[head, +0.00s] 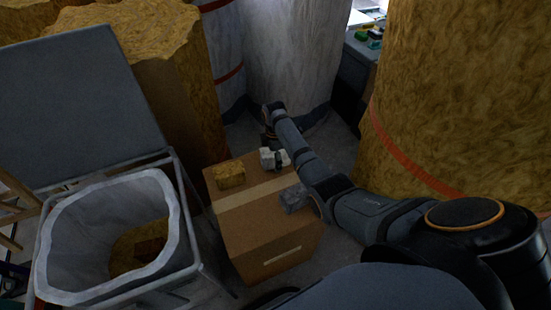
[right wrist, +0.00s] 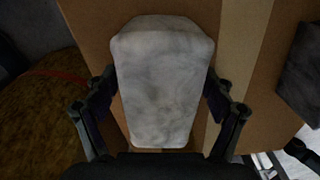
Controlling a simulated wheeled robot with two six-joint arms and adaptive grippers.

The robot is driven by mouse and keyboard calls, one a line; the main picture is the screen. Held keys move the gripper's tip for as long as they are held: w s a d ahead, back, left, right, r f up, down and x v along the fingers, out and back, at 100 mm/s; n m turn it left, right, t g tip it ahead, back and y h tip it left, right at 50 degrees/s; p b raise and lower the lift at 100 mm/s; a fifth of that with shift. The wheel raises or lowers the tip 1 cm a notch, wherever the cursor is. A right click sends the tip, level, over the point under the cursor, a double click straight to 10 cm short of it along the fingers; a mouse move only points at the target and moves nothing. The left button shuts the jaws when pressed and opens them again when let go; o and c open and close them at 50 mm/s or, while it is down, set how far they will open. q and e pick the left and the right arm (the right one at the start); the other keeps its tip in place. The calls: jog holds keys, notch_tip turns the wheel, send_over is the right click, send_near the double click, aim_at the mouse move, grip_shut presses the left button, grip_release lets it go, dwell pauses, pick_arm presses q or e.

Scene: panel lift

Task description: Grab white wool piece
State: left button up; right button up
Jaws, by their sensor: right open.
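The white wool piece (head: 266,155) lies on the cardboard box (head: 262,258), near its far edge. In the right wrist view the white wool piece (right wrist: 162,75) is a pale, marbled block filling the middle. My right gripper (right wrist: 161,97) is open, with one finger on each side of the lower part of the piece; I cannot tell whether they touch it. In the head view my right gripper (head: 278,161) is at the piece and hides part of it. My left gripper is not in view.
A yellow wool piece (head: 230,176) and a grey piece (head: 293,198) also lie on the box. A lined bin (head: 60,245) with yellow-brown material inside stands at left, beside a grey panel (head: 75,110). Large yellow (head: 465,90) and grey-white rolls (head: 295,55) stand close around.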

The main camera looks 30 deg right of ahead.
jog(key=c, duration=1)
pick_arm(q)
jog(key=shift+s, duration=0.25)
pick_arm(e)
jog(key=shift+o, duration=0.2)
jog(key=shift+r, duration=0.2)
jog(key=shift+r, duration=0.3)
notch_tip(320, 180, up, 3)
jog(key=shift+f+p, duration=0.1)
jog(key=shift+p, duration=0.6)
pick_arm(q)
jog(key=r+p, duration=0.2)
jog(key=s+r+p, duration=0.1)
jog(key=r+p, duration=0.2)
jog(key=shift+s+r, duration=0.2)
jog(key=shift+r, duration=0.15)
pick_arm(e)
jog(key=s+a+r, duration=0.6)
jog(key=s+r, duration=0.3)
jog(key=s, duration=0.3)
jog(key=shift+s+r, duration=0.15)
jog(key=shift+s, duration=0.15)
